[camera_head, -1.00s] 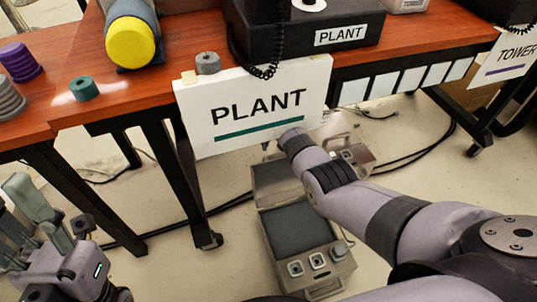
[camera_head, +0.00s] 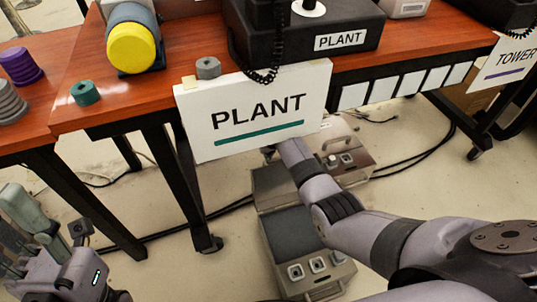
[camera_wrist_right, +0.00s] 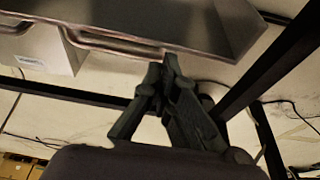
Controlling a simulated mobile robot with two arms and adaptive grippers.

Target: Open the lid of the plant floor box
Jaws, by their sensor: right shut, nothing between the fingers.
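A grey floor box (camera_head: 318,268) with square buttons stands on the floor below the PLANT sign. Its lid (camera_head: 268,184) is raised at the far side, partly hidden behind my right arm. My right gripper is mostly hidden behind the sign and arm in the head view. In the right wrist view my right gripper (camera_wrist_right: 165,68) is shut and empty, its tips close to the edge of a grey panel with a handle (camera_wrist_right: 130,42); contact is unclear. My left gripper (camera_head: 22,232) is at the lower left, away from the box; its opening is unclear.
A second grey box (camera_head: 352,160) stands behind my right arm. The PLANT sign (camera_head: 255,112) hangs at the front of the wooden table (camera_head: 165,88). Black table legs (camera_head: 178,190) stand left of the box. Cables lie on the floor.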

